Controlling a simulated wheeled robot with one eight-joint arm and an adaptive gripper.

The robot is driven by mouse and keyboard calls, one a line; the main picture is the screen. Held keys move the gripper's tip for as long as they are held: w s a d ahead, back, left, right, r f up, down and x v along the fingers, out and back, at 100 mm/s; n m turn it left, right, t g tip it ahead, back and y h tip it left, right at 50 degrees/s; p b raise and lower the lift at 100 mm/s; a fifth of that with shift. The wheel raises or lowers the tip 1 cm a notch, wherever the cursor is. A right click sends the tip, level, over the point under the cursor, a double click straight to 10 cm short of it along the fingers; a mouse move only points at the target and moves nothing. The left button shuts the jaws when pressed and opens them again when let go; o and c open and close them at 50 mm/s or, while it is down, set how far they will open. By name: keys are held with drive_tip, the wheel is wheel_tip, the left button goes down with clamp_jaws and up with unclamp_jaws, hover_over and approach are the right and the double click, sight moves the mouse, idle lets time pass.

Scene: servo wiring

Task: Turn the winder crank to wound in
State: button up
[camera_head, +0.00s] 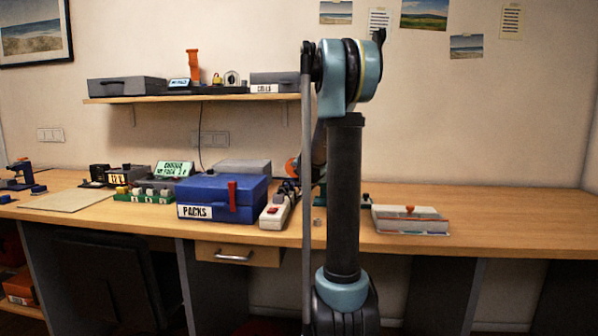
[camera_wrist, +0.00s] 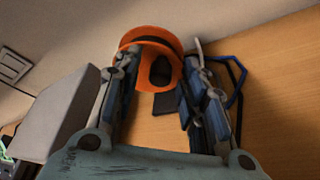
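An orange round part (camera_wrist: 140,36), which looks like the winder's reel, stands on the table in the wrist view. A dark knob-like piece (camera_wrist: 162,70) shows in front of it; I cannot tell whether this is the crank. My gripper (camera_wrist: 160,65) is open, its two fingers apart on either side of the orange part and dark piece. Contact cannot be told. A dark blue bent loop (camera_wrist: 238,80) lies right of the fingers. In the head view a bit of the orange part (camera_head: 291,166) shows left of my arm, which hides the rest.
A blue box labelled PACKS (camera_head: 215,195) and a white power strip (camera_head: 275,210) stand left of my arm. A grey lidded case (camera_head: 240,167) is behind. A pale box with an orange knob (camera_head: 410,220) is at right. The table (camera_head: 520,215) is clear further right.

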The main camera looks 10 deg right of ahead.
drive_tip(key=shift+s, duration=0.1)
drive_tip(key=v, duration=1.1)
drive_tip(key=shift+s, duration=0.3)
drive_tip(key=shift+r, duration=0.1)
